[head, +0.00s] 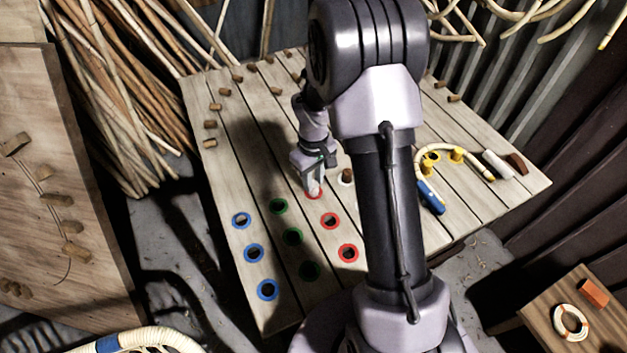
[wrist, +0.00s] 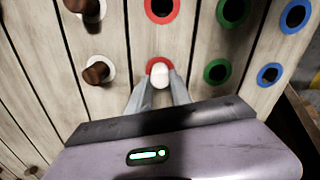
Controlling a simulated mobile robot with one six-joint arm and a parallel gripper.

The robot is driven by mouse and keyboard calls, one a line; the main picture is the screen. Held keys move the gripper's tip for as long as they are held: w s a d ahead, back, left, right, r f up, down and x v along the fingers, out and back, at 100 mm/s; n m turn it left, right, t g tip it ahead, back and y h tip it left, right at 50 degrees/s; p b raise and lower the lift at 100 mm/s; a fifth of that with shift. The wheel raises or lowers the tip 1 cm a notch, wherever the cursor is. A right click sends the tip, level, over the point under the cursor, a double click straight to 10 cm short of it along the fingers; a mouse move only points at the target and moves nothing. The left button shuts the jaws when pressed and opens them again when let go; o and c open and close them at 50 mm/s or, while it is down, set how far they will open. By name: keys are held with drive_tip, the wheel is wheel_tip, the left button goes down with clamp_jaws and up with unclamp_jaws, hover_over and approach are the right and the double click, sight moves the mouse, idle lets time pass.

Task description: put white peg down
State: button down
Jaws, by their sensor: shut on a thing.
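My gripper (head: 313,183) is shut on the white peg (wrist: 160,77), low over the plank table. The peg stands between the two fingers (wrist: 160,88) in the wrist view. It is at the red-ringed hole (wrist: 152,64) at the far end of the red row. The ring's edge shows around the peg, and the hole itself is covered. I cannot tell how far the peg is in the hole. In the head view the fingers hide much of the peg.
Open red (head: 330,221), green (head: 279,206) and blue (head: 241,220) ringed holes lie nearby. A brown peg (wrist: 97,71) stands in a white ring beside my gripper. A bent cane (head: 428,158), a white cylinder (head: 497,165) and a brown block (head: 517,163) are at the right.

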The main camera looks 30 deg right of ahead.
drive_tip(key=shift+f, duration=0.15)
drive_tip(key=c, duration=1.2)
unclamp_jaws()
drive_tip(key=shift+o, duration=0.2)
wheel_tip(320, 180, up, 12)
drive_tip(key=p, duration=0.5)
wheel_tip(320, 180, up, 6)
drive_tip(key=m+t, duration=0.1)
hover_over(309, 198)
drive_tip(key=s+a+r+m+t, duration=0.1)
drive_tip(key=s+a+r+m, duration=0.1)
drive_tip(key=s, duration=0.4)
drive_tip(key=s+a+r+m+t+y, duration=0.1)
drive_tip(key=s+a+r+m+t, duration=0.1)
drive_tip(key=s+a+r, duration=0.3)
drive_tip(key=s+a+r+m+t+y, duration=0.1)
drive_tip(key=s+a+r+m, duration=0.1)
drive_tip(key=s+a+r, duration=0.2)
drive_tip(key=s+r, duration=0.3)
drive_tip(key=s, duration=0.2)
drive_tip(key=shift+a+t, duration=0.25)
drive_tip(key=shift+t, duration=0.15)
